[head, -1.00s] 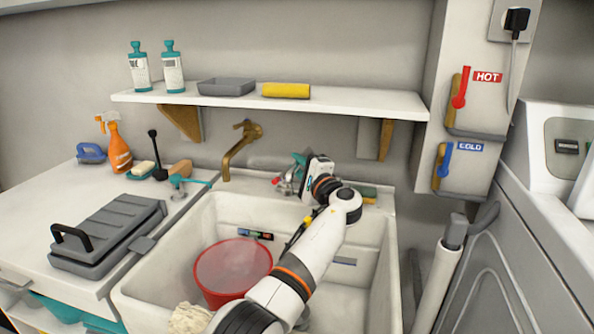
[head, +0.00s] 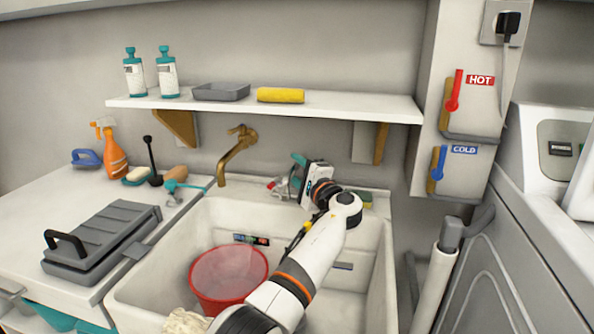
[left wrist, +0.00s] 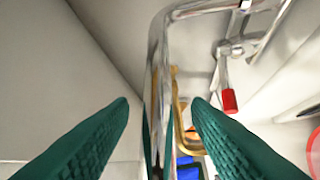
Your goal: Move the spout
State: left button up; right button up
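A chrome spout (left wrist: 158,75) runs down between the two teal fingers of my left gripper (left wrist: 161,104) in the left wrist view. The gripper is open, with a gap visible on each side of the pipe near the fingertips. In the head view my left gripper (head: 287,182) is at the back wall above the sink, by the chrome tap, which it largely hides. The tap's red-tipped lever (left wrist: 229,100) shows to the right of the spout. A separate brass spout (head: 237,155) sticks out of the wall to the left of my gripper. My right gripper is not in view.
The white sink (head: 172,253) holds a red bucket (head: 228,282). A shelf (head: 330,106) with bottles hangs above. A grey case (head: 100,240) and a spray bottle (head: 114,158) stand on the left counter. Hot (head: 454,92) and cold (head: 439,163) levers are at the right.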

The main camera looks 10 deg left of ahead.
pick_arm(q)
jog(key=shift+a, duration=0.1)
jog(key=shift+s+d, duration=0.25)
jog(key=shift+s, duration=0.05)
jog(key=v, duration=0.6)
jog(key=shift+s+d+p, duration=0.25)
jog(key=shift+p, duration=0.2)
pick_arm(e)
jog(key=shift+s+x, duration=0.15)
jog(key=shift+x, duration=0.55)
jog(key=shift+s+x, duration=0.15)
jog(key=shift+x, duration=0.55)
pick_arm(q)
jog(key=shift+f, duration=0.1)
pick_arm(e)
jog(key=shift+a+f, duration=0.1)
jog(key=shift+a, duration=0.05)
